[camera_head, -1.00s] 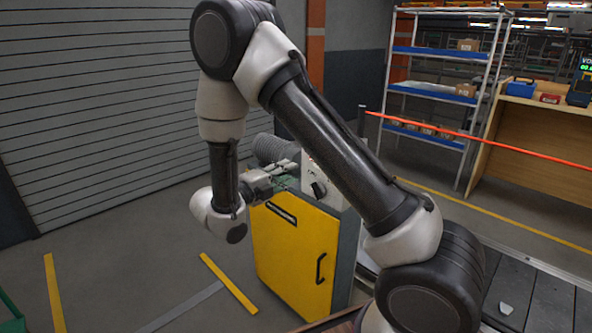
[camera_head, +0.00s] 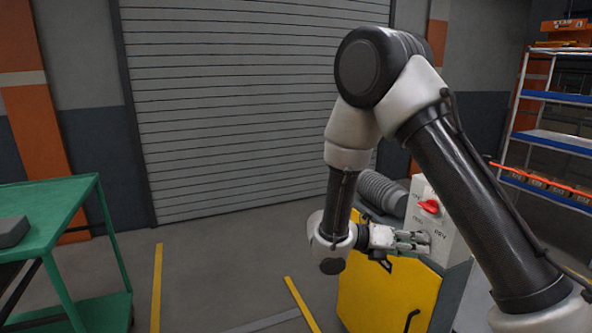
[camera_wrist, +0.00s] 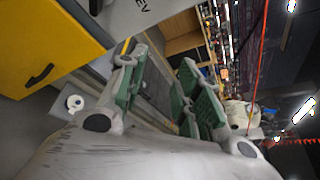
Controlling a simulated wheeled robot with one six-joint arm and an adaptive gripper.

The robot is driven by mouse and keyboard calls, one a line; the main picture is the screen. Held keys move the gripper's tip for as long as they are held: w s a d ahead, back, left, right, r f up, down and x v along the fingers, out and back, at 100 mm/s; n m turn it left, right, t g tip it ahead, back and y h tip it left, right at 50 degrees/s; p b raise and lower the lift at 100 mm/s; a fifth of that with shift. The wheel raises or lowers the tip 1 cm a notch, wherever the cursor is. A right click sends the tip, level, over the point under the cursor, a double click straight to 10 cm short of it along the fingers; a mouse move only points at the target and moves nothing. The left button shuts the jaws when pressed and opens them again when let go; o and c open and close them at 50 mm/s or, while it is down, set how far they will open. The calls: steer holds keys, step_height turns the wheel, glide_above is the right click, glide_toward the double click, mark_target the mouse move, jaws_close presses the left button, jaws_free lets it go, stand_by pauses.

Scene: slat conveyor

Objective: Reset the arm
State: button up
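My arm is bent over in the head view, and my gripper (camera_head: 408,243) is in front of the pale control box with a red knob (camera_head: 430,206). I cannot tell from this view whether it touches the box. In the wrist view my gripper (camera_wrist: 164,82) has its two green-padded fingers apart, with nothing between them. The yellow cabinet (camera_head: 388,295) stands below my gripper; it also shows in the wrist view (camera_wrist: 45,45) at upper left, with its dark handle.
A green cart (camera_head: 45,205) with a grey object (camera_head: 12,230) on it stands at left. A roller shutter (camera_head: 240,100) fills the back. A shelf rack (camera_head: 565,140) is at right. A grey ribbed hose (camera_head: 382,190) is by the control box. Floor between cart and cabinet is clear.

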steer(key=s+d+r+m+t+y, duration=0.1)
steer(key=s+d+r+m+y, duration=0.2)
steer(key=s+r+m+y, duration=0.4)
steer(key=s+d+r+m+t+y, duration=0.2)
steer(key=s+r+m+y, duration=0.6)
steer(key=m, duration=1.3)
steer(key=s+d+r, duration=0.1)
steer(key=s+r, duration=0.3)
steer(key=s, duration=0.1)
steer(key=shift+s, duration=0.4)
